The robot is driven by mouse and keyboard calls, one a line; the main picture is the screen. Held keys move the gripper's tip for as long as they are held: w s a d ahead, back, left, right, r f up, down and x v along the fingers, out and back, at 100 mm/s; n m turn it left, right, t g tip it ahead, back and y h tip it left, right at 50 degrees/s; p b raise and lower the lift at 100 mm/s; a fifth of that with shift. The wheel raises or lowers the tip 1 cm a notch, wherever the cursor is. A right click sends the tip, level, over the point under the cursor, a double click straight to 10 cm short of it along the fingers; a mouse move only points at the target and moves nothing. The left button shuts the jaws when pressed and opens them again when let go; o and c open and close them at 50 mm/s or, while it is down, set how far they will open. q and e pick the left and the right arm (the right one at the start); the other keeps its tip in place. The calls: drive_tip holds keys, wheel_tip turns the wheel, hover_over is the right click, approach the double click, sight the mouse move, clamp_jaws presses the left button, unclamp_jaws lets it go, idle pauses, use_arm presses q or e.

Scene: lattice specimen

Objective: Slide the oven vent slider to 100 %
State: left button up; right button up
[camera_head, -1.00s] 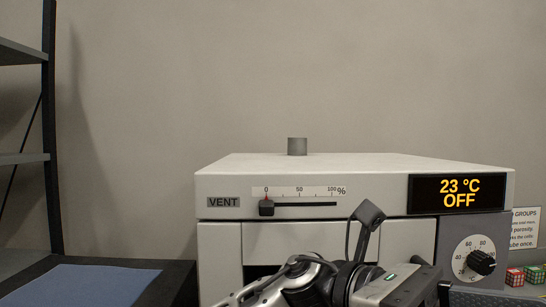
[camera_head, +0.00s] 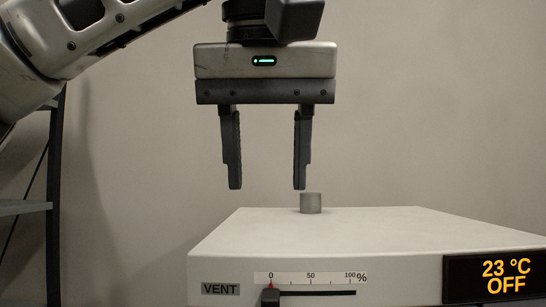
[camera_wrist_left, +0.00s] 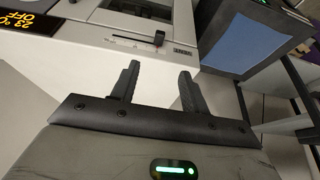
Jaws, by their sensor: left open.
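The oven (camera_head: 340,240) is a pale box with its VENT scale on the front panel. The black vent slider knob (camera_head: 270,297) sits at the 0 end of its dark slot, below the scale marked 0, 50 and 100 %. In the left wrist view the slider knob (camera_wrist_left: 159,38) also shows, beyond the fingers. My left gripper (camera_head: 267,187) points down above the oven top, fingers open and empty, well above the knob. Its fingers also show in the left wrist view (camera_wrist_left: 159,80). My right gripper is not in view.
A grey vent stub (camera_head: 311,203) stands on the oven top, close below the right finger in the picture. The display (camera_head: 493,277) reads 23 °C OFF. A dark shelf rack (camera_head: 54,200) stands at the left.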

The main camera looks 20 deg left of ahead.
sight(272, 295)
use_arm(q)
drive_tip(key=b+x, duration=0.3)
drive_tip(key=x, duration=1.2)
drive_tip(key=shift+d+f, duration=0.1)
drive_tip(key=shift+f, duration=0.05)
drive_tip(key=shift+c, duration=0.3)
drive_tip(key=shift+d, duration=0.1)
clamp_jaws()
